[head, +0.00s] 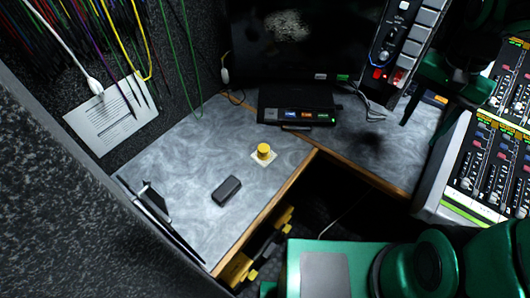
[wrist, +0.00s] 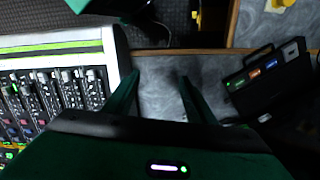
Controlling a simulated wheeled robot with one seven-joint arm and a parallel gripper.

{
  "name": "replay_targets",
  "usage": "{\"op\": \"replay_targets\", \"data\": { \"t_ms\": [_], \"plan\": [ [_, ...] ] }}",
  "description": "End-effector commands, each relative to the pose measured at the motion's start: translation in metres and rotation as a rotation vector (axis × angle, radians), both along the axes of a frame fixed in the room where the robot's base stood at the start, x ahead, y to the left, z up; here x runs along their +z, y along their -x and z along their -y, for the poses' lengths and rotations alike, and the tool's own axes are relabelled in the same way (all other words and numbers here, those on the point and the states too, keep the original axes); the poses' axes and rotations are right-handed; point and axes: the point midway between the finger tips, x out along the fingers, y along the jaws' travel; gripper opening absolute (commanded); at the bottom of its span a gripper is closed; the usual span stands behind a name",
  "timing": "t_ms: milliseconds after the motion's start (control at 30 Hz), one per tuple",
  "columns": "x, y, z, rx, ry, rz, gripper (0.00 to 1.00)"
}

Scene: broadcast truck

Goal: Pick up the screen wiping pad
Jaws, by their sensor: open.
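A small dark grey block with rounded edges (head: 227,190), which looks like the screen wiping pad, lies flat on the grey desk in the head view, near the desk's front edge. I cannot make it out in the wrist view. My gripper (wrist: 158,75) is open, with two green fingers apart and nothing between them. It is over the right part of the desk, near the mixer, well away from the block.
A yellow knob-like thing (head: 263,152) sits on a pale square behind the block. A black box with lit buttons (head: 296,106) stands below the dark screen (head: 285,40). Mixers (head: 490,165) stand at right. A dark stand (head: 155,205) is at left. Desk around the block is clear.

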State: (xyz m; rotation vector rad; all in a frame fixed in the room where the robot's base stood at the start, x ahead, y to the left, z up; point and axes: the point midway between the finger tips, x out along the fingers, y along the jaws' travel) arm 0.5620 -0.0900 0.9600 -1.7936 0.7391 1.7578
Motion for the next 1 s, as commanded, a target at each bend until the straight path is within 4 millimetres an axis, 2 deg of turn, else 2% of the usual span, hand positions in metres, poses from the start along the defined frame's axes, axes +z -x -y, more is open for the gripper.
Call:
{"op": "replay_targets", "data": {
  "t_ms": [33, 100, 233, 400, 533, 600, 700, 833, 1000],
  "plan": [
    [-0.008, -0.018, -0.023, -0.016, -0.009, -0.003, 0.5],
    [-0.017, -0.04, -0.056, -0.056, -0.028, -0.003, 0.5],
    [-0.039, -0.07, -0.125, -0.139, -0.079, -0.013, 0.5],
    [-0.069, -0.086, -0.223, -0.253, -0.161, -0.063, 0.5],
    [-0.085, -0.084, -0.283, -0.331, -0.214, -0.111, 0.5],
    [-0.09, -0.081, -0.305, -0.363, -0.231, -0.134, 0.5],
    [-0.095, -0.078, -0.324, -0.394, -0.248, -0.154, 0.5],
    [-0.105, -0.075, -0.334, -0.406, -0.253, -0.164, 0.5],
    [-0.13, -0.073, -0.339, -0.406, -0.251, -0.164, 0.5]
  ]
}}
